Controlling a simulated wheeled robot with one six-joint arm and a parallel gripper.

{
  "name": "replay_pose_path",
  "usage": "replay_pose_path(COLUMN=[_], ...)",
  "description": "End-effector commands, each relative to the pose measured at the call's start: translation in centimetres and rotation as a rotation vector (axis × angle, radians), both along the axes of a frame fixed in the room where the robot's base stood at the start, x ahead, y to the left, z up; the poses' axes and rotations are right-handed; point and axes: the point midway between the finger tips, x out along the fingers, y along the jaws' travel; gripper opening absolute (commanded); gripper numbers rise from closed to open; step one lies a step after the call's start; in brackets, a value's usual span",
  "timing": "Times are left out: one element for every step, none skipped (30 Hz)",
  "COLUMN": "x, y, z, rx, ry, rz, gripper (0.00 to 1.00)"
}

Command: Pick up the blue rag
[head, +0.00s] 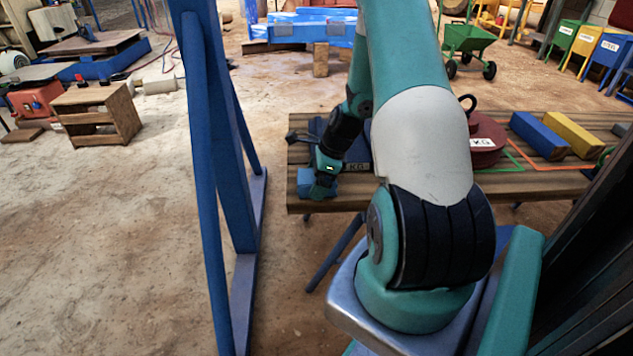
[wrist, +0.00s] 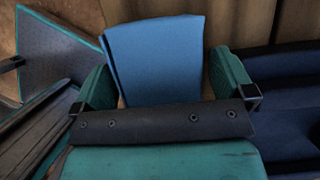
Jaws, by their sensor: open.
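The blue rag (wrist: 157,62) is folded and lies on the wooden table, between the two teal fingers of my gripper (wrist: 165,85) in the wrist view. The fingers stand on either side of it with the jaws open. In the head view my gripper (head: 322,190) points down at the front left corner of the table, and part of the rag (head: 304,177) shows beside it. The gripper's dark crossbar hides the near end of the rag. I cannot tell whether either finger touches it.
The plank table (head: 345,198) also holds a dark blue block marked KG (head: 358,152), close right of my gripper, a dark red weight (head: 487,145), a blue bar (head: 538,135) and a yellow bar (head: 570,134). A blue steel frame (head: 215,130) stands left of the table.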

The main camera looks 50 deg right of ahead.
Motion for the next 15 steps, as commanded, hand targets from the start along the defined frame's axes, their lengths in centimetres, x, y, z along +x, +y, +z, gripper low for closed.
replay_pose_path(x=[0.0,0.01,0.01,0.0,0.0,0.0,0.0,0.0,0.0,0.0,0.0,-0.01,-0.01,-0.01,0.0], y=[-0.01,-0.01,-0.01,0.0,0.0,0.0,0.0,0.0,0.0,0.0,0.0,0.01,0.01,0.01,0.0], z=[-0.01,-0.02,-0.02,-0.02,-0.02,-0.02,-0.02,-0.02,-0.02,-0.02,-0.02,-0.02,-0.02,-0.02,-0.01], rx=[0.0,0.0,0.0,0.0,0.0,0.0,0.0,0.0,0.0,0.0,0.0,0.0,0.0,0.0,0.0], ry=[0.0,0.0,0.0,0.0,0.0,0.0,0.0,0.0,0.0,0.0,0.0,0.0,0.0,0.0,0.0], rz=[0.0,0.0,0.0,0.0,0.0,0.0,0.0,0.0,0.0,0.0,0.0,0.0,0.0,0.0,0.0], gripper=[1.0,1.0,1.0,1.0,1.0,1.0,0.93,0.86,0.77,0.7,0.63,0.54,0.51,0.51,0.51])
